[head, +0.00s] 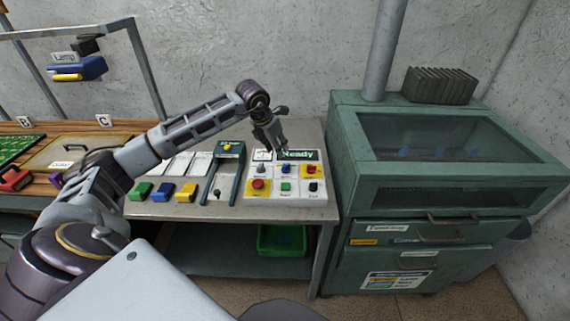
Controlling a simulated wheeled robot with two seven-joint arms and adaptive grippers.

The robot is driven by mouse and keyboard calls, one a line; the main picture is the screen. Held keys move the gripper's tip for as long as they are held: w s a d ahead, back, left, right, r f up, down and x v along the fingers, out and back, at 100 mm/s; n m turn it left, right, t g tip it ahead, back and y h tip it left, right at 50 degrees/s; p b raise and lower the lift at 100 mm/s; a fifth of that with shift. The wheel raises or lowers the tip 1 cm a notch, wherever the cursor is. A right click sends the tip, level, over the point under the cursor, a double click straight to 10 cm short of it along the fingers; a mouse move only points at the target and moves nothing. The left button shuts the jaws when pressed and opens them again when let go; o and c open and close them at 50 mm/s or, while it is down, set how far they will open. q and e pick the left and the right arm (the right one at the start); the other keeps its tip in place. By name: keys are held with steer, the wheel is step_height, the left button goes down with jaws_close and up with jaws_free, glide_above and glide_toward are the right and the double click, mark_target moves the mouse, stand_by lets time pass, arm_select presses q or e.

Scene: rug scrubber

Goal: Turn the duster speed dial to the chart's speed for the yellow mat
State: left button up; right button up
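A white control panel (273,187) lies on the grey bench, with several red, yellow, green, blue and dark knobs or buttons and a display (299,155) reading "Ready". I cannot tell which control is the duster speed dial. A small chart (396,280) with coloured rows is on the lower front of the green cabinet; its text is too small to read. My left gripper (274,148) points down over the panel's back edge and hides part of its top. Its fingers are too small to judge their opening. No mat is clearly identifiable. My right gripper is out of view.
The green cabinet (345,158) with a glass window stands right. A green bin (282,241) is under the bench.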

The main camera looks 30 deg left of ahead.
arm_select(q)
glide_toward(286, 165)
steer(key=f, duration=0.1)
steer(key=p+x, duration=0.1)
steer(key=x, duration=0.4)
steer(key=shift+w+f, duration=0.25)
steer(key=shift+w, duration=0.1)
steer(key=shift+x, duration=1.1)
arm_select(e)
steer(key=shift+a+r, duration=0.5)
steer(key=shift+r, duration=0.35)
arm_select(q)
steer(key=shift+c, duration=0.4)
steer(key=shift+s, duration=0.1)
jaws_close()
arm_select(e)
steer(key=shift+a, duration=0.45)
